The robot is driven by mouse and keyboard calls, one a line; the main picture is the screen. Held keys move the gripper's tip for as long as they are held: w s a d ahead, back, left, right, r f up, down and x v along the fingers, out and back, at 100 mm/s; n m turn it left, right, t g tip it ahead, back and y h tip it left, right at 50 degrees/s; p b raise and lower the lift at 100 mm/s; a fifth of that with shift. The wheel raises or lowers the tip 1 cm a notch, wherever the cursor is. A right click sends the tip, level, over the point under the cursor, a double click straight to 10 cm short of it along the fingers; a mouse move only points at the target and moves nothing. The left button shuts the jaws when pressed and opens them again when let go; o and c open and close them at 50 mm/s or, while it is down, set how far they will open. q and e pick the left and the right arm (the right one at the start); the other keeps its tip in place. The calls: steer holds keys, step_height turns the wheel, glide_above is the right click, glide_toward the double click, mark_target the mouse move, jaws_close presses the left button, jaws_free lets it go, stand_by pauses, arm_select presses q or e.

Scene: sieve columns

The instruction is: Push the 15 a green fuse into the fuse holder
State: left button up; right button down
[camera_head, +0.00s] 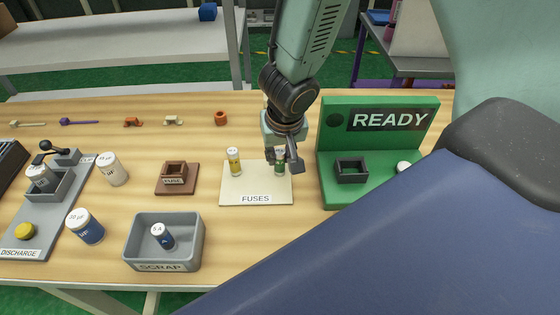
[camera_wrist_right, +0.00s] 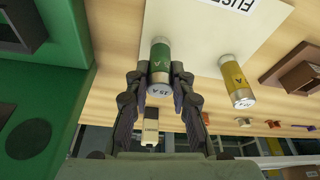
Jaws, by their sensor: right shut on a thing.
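The green 15 A fuse (camera_head: 279,168) is upright at the right side of the cream FUSES board (camera_head: 240,196). My right gripper (camera_head: 284,158) comes down from above and is shut on it. In the right wrist view the fingers (camera_wrist_right: 159,88) sit on both sides of the green fuse (camera_wrist_right: 161,64). I cannot tell whether its foot touches the board. The brown fuse holder (camera_head: 175,181), marked FUSE, stands on the table left of the board, its square opening empty. It also shows in part in the right wrist view (camera_wrist_right: 300,76). My left gripper is not in view.
A yellow fuse (camera_head: 234,163) stands beside the green one. A green READY stand (camera_head: 378,140) is close on the right. A grey SCRAP bin (camera_head: 140,225) holds a blue fuse-like cylinder. White and blue capacitors and a DISCHARGE fixture are at left. Table between board and holder is clear.

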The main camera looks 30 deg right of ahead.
mark_target(280, 152)
stand_by(0.3)
step_height(280, 152, up, 18)
steer(key=p, duration=1.2)
steer(key=shift+p, duration=0.3)
steer(key=shift+f, duration=0.15)
